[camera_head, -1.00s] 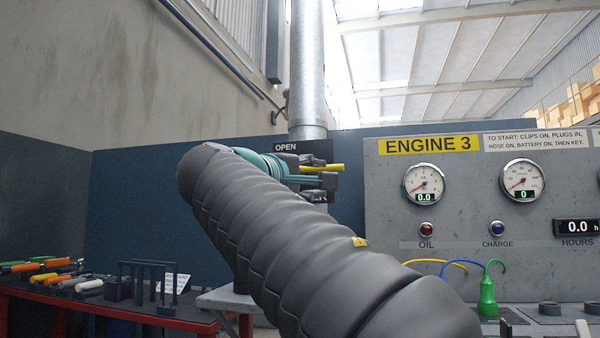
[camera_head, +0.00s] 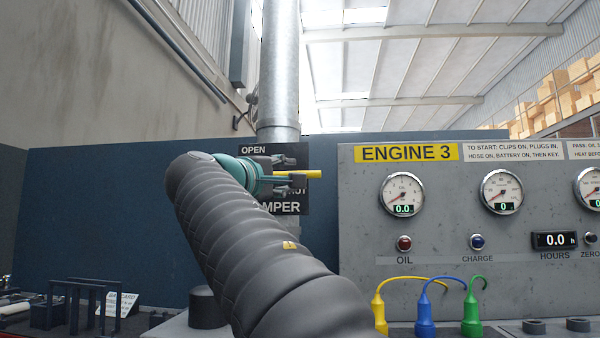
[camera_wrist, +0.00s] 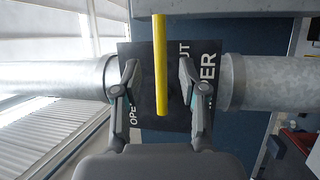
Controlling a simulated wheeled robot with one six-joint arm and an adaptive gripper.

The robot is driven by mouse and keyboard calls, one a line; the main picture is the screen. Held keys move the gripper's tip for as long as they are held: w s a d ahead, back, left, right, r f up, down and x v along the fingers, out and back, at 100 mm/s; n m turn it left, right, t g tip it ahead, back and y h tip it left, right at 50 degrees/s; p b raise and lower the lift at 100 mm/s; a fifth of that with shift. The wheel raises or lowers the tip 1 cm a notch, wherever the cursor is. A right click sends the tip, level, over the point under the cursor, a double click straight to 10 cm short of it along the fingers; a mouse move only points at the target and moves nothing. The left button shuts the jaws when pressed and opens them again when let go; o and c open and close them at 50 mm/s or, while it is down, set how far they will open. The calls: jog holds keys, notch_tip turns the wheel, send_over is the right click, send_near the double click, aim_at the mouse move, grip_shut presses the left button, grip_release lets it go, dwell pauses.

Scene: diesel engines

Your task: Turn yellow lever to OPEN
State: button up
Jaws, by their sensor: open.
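The yellow lever (camera_head: 298,174) sticks out sideways to the right in the head view, in front of a dark damper sign (camera_head: 290,208) with OPEN at its top left. In the wrist view the lever (camera_wrist: 160,65) stands between the two fingers of my gripper (camera_wrist: 156,80), with a gap on each side. My gripper (camera_head: 290,176) is open around the lever and does not visibly grip it. The sign (camera_wrist: 150,115) lies behind the lever; part of its lettering is hidden by my fingers.
A metal pipe (camera_head: 278,70) rises above the sign. The grey ENGINE 3 panel (camera_head: 360,270) with gauges stands close on the right. A rack (camera_head: 85,300) stands at lower left.

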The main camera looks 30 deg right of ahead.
jog(key=p+x, duration=0.1)
jog(key=x, duration=0.5)
jog(key=shift+w+d+r, duration=0.1)
jog(key=shift+w+d, duration=0.1)
jog(key=shift+d, duration=0.1)
jog(key=shift+c, duration=0.2)
grip_shut()
